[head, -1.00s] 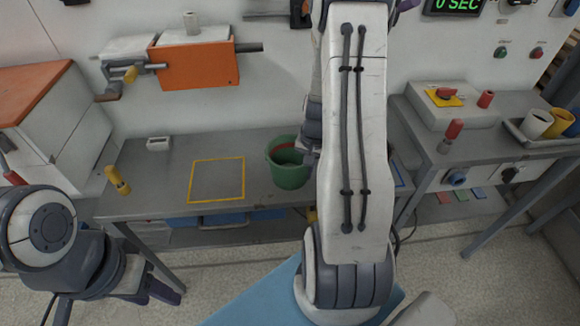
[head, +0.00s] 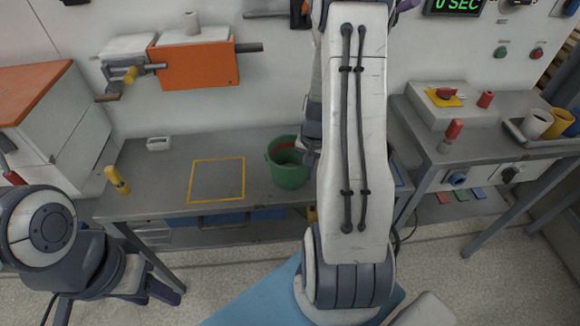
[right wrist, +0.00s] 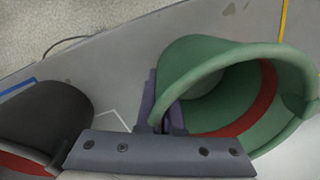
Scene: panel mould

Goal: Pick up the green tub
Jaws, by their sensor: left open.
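The green tub (head: 287,172) stands upright on the grey bench, just left of my right forearm. The right wrist view shows its open top (right wrist: 225,85), with a red band inside. My right gripper (head: 309,155) is at the tub's right rim. In the right wrist view its purple fingers (right wrist: 160,106) are close together, with the tub's wall between them. Its fingers are partly hidden in the head view. My left gripper (head: 168,291) is open and empty at the lower left, in front of the bench and away from the tub.
A dark round container (right wrist: 45,115) is close on the other side of my right gripper. A yellow taped square (head: 217,197) left of the tub is empty. A yellow-handled tool (head: 117,179) stands at the bench's left end, and a small white box (head: 158,144) lies behind it.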

